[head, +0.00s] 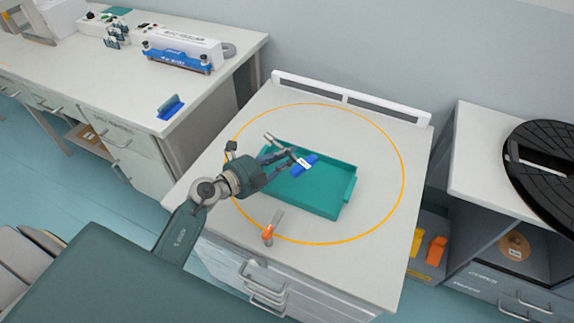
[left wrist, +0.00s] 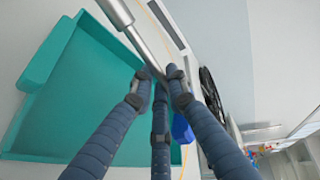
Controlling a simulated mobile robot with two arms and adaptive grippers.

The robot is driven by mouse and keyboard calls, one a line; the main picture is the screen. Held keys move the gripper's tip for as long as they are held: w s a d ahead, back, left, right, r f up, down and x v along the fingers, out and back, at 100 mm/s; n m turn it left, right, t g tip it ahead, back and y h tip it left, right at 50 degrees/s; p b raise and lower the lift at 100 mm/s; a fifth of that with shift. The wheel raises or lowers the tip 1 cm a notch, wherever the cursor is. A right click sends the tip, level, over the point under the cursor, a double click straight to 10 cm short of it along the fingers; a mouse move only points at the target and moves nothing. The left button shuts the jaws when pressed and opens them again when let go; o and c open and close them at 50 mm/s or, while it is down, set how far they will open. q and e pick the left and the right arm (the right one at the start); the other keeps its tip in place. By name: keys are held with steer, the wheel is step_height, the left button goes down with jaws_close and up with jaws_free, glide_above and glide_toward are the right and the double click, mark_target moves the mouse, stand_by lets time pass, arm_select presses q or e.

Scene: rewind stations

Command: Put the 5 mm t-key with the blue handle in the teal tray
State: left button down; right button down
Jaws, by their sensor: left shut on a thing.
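The t-key with the blue handle (head: 307,161) is held by my left gripper (head: 288,168), whose fingers are closed around it. Its grey metal shaft points back and left in the head view. In the left wrist view the thick shaft (left wrist: 140,35) runs up from the fingers, and part of the blue handle (left wrist: 182,129) shows behind them. The teal tray (head: 325,208) lies on the white table. The key appears over the tray's back part in the head view; its exact height is unclear. The tray's bare floor also shows in the left wrist view (left wrist: 65,100).
An orange-handled tool (head: 268,234) lies on the table in front of the tray. A yellow ring (head: 404,170) marks the tabletop. A raised white rail (head: 350,100) runs along the back edge. A bench (head: 120,75) stands left, a cabinet with a black disc (head: 550,160) right.

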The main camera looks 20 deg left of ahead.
arm_select(q)
steer(key=shift+f+b, duration=0.35)
steer(key=shift+f, duration=1.1)
steer(key=shift+f+b, duration=0.3)
steer(key=shift+f, duration=0.35)
steer(key=c, duration=1.7)
jaws_free()
